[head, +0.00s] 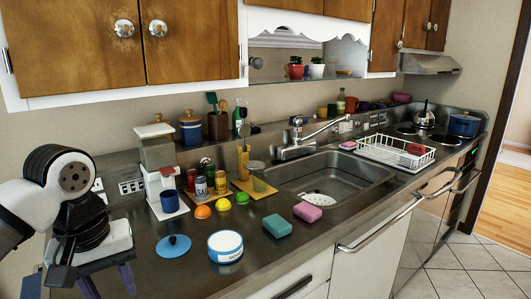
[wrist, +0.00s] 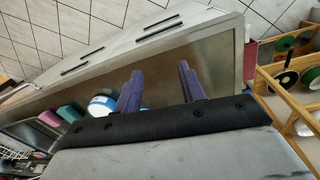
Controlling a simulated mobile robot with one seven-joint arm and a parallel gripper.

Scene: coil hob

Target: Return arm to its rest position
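My gripper (head: 109,284) hangs at the lower left in the head view, over the left end of the counter, with its two purple fingers pointing down. In the wrist view the fingers of my gripper (wrist: 160,82) stand well apart with nothing between them, so it is open and empty. My arm (head: 70,195) is folded at the left edge of the head view. A white tub (head: 225,248) with a blue rim stands on the counter right of my gripper, apart from it. The tub also shows beside the left finger in the wrist view (wrist: 100,105).
A blue lid (head: 173,248) lies between my gripper and the tub. A coffee maker (head: 160,165) with a blue cup stands behind. Fruit, cans, a green sponge (head: 277,226) and a pink sponge (head: 307,212) are farther right, before the sink (head: 330,177). Wooden cabinets (head: 75,45) hang above.

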